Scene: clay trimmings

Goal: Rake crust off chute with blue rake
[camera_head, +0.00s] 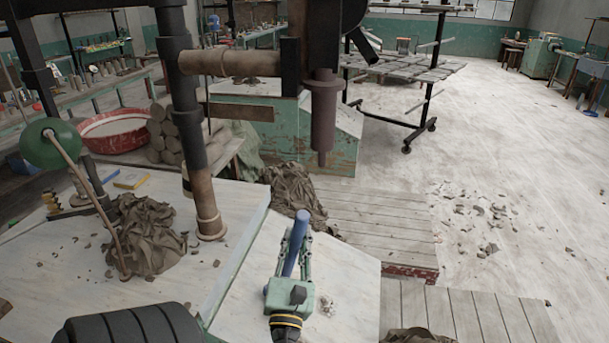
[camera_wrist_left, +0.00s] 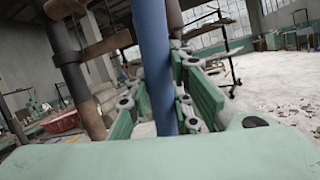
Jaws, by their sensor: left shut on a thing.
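My left gripper (camera_head: 297,243) is in the lower middle of the head view, above a pale sloping panel that looks like the chute (camera_head: 345,268). It is shut on a blue bar, which looks like the blue rake's handle (camera_head: 300,228). In the left wrist view the blue handle (camera_wrist_left: 153,60) stands upright between the green fingers (camera_wrist_left: 165,115). I cannot make out the rake's head. A small patch of pale grey crumbs, perhaps crust (camera_head: 326,306), lies on the panel right of the gripper. My right gripper is not in view.
Dark clay heaps lie on the table (camera_head: 147,236) at left and beyond the panel (camera_head: 293,187). A machine column (camera_head: 205,195) stands left of the gripper. Wooden slats (camera_head: 375,220) lie to the right. Shards (camera_head: 485,222) litter the otherwise open floor. A red basin (camera_head: 115,132) stands behind.

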